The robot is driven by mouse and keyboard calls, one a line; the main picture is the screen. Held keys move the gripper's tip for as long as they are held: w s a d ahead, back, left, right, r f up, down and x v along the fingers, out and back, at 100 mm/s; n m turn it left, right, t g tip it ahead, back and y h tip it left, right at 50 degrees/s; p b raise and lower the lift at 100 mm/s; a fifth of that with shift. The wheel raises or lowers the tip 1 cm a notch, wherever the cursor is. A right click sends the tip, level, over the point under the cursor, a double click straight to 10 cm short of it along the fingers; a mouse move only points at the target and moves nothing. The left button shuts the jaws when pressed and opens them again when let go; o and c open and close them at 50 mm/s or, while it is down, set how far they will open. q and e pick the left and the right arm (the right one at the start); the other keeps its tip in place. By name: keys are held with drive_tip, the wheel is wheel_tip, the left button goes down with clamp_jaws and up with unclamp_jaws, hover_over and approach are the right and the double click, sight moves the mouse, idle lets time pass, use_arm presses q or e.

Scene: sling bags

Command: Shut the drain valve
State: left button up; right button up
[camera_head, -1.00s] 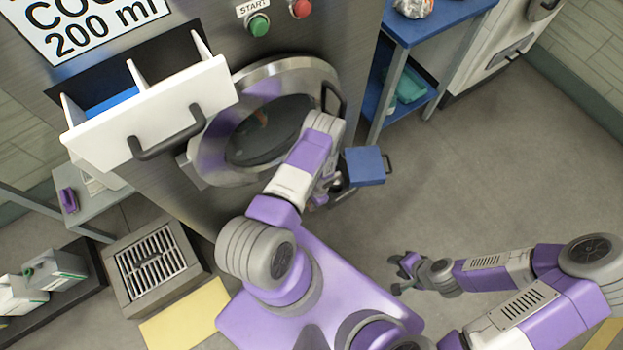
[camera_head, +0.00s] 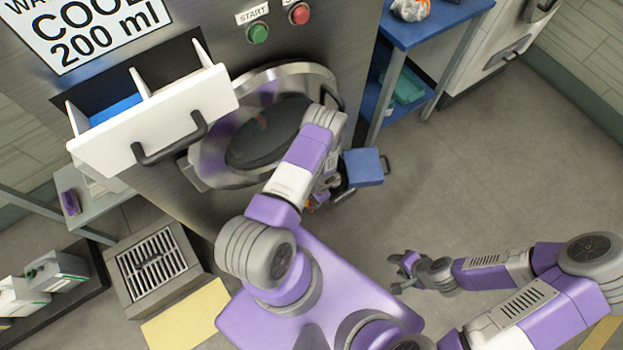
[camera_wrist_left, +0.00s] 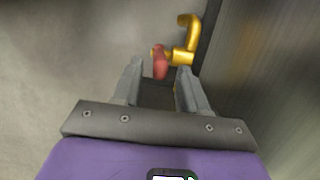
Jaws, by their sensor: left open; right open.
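The drain valve shows in the left wrist view as a yellow bent pipe (camera_wrist_left: 187,42) with a red handle (camera_wrist_left: 160,62), beside a dark upright edge of the machine. My left gripper (camera_wrist_left: 160,71) is open, and the red handle appears in the gap between its fingertips. I cannot tell whether the fingers touch it. In the head view my left gripper (camera_head: 322,193) is low in front of the machine, partly hidden by my own arm, and the valve is mostly hidden there. My right gripper (camera_head: 402,268) is open and empty over the floor at the right.
The washing machine has a round door (camera_head: 262,125), a pulled-out white drawer (camera_head: 155,120) with a black handle, and a green start button (camera_head: 257,32). A small blue box (camera_head: 364,167) is close right of my left gripper. A floor drain grate (camera_head: 152,265) lies at left.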

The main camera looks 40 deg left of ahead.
use_arm(q)
drive_tip(key=shift+p+v, duration=0.5)
drive_tip(key=shift+v, duration=1.45)
